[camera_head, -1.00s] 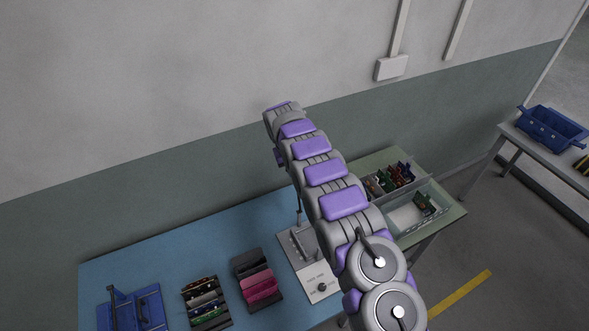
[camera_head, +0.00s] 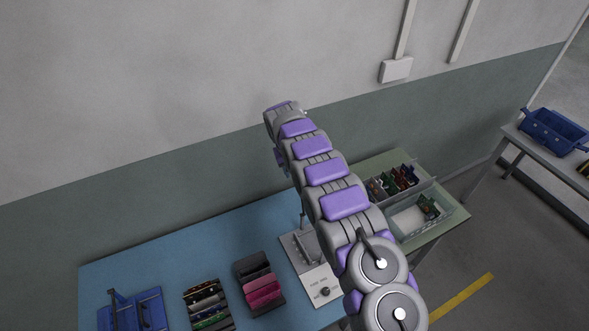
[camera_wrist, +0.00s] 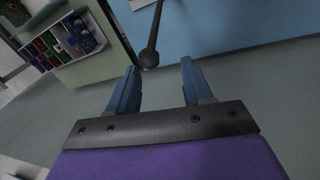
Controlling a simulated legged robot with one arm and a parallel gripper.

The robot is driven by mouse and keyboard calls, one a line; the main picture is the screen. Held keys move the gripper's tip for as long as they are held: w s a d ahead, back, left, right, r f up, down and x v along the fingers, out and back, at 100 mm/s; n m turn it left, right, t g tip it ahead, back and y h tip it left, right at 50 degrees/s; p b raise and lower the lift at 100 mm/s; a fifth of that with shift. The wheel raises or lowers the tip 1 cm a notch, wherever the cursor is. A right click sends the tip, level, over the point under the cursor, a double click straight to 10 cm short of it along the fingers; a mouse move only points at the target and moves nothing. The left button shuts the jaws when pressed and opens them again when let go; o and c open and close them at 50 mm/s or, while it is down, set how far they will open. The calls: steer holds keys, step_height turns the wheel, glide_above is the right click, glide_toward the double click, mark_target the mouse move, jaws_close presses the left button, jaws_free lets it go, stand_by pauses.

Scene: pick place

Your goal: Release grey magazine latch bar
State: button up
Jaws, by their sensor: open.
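My gripper (camera_wrist: 159,72) shows in the wrist view with its two blue fingers apart and nothing held. A dark rod with a rounded end (camera_wrist: 149,57) stands just beyond the gap between the fingertips; contact cannot be told. In the head view, my arm hides the gripper. A dark grey magazine (camera_head: 244,271) with pink boards lies on the blue table. Another dark slotted magazine (camera_head: 193,291) with several boards is to its left. I cannot tell a grey latch bar apart on either.
A grey fixture (camera_head: 318,286) with a knob and upright rod stands right of the magazines, partly behind my arm. A blue holder (camera_head: 150,308) is at the left. Board bins (camera_head: 437,217) stand on the green table, and a blue crate (camera_head: 553,132) on the far bench.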

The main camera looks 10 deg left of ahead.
steer(key=p+v, duration=0.2)
steer(key=v, duration=1.5)
steer(key=shift+r, duration=0.25)
